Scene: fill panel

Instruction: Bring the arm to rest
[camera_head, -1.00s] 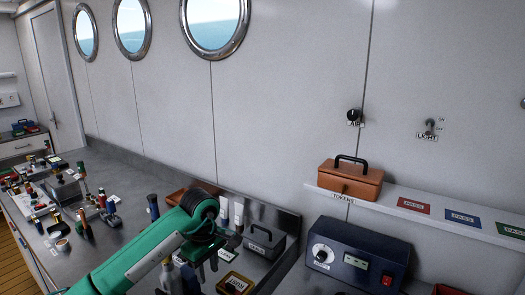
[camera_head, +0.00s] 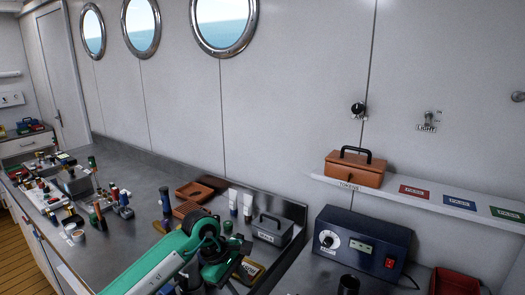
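My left arm (camera_head: 150,274), green with black joints, comes in from the bottom left and bends over the front of the steel bench (camera_head: 135,240). Its wrist end (camera_head: 220,264) points down just left of a grey box with a black handle (camera_head: 271,229). My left gripper's fingertips cannot be made out, so its opening is unclear. No held thing can be made out. My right arm and gripper are not in view.
Brown trays (camera_head: 196,199), white tubes (camera_head: 232,200) and a yellow-edged dark tray (camera_head: 250,270) lie close around the arm. Small parts crowd the bench's left. A shelf (camera_head: 400,190) holds an orange-brown box (camera_head: 354,168).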

